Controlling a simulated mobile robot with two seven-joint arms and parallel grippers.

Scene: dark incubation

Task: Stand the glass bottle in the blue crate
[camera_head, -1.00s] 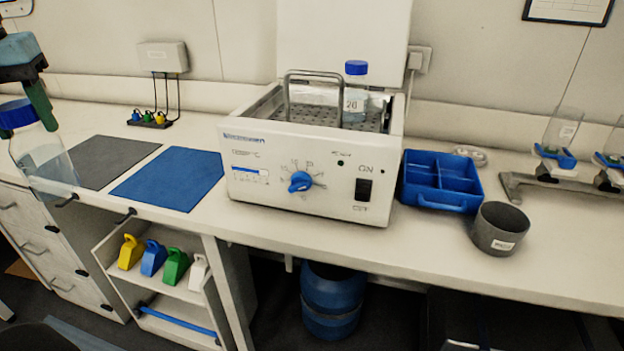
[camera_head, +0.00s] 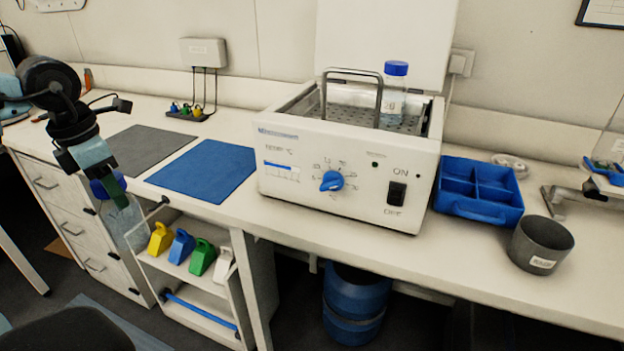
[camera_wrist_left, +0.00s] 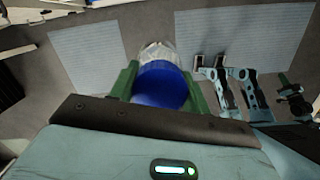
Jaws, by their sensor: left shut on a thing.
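My left gripper (camera_head: 108,186) is shut on a clear glass bottle (camera_head: 126,222) with a blue cap. The bottle hangs in front of the bench's left part, below the bench top level in the picture, slightly tilted. In the left wrist view the green fingers of the left gripper (camera_wrist_left: 160,82) are on both sides of the blue cap (camera_wrist_left: 160,86); most of the bottle is hidden behind it. The blue crate (camera_head: 447,201) stands on the bench right of the white water bath and has several compartments, which look empty.
The water bath (camera_head: 340,190) has its lid up, and a second blue-capped bottle (camera_head: 393,98) stands in it. A grey pot (camera_head: 530,250) stands right of the crate. Blue (camera_head: 203,170) and grey (camera_head: 140,150) mats lie bare. A shelf of coloured weights stands below the bench.

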